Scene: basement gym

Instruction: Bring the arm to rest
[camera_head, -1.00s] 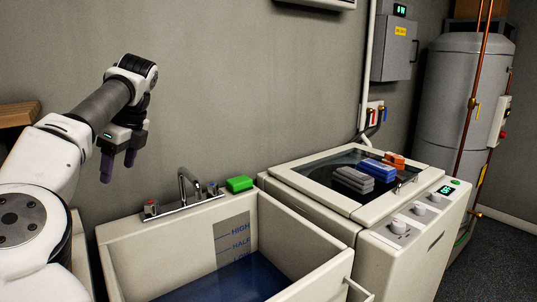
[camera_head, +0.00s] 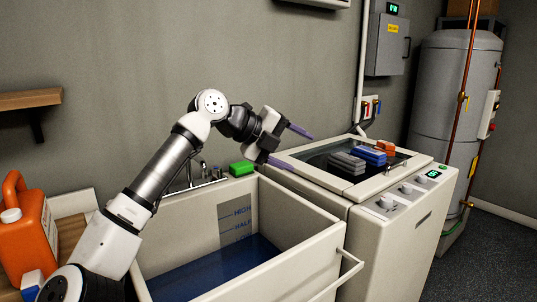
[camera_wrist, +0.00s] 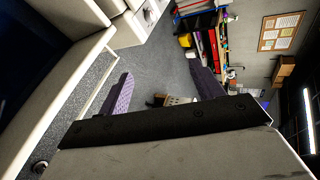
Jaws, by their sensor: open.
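My arm reaches up and to the right across the left part of the head view. My gripper (camera_head: 291,149) is above the back right of the sink, in front of the wall, its two purple fingers spread apart and pointing right. In the wrist view the open fingers of my gripper (camera_wrist: 158,88) show with nothing between them but the far floor and a small crate-like thing in the distance. The gripper holds nothing and appears clear of the surfaces around it.
A deep sink (camera_head: 310,234) with blue liquid stands below my arm. A green block (camera_head: 241,168) sits on its back rim. An orange jug (camera_head: 27,245) stands at left.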

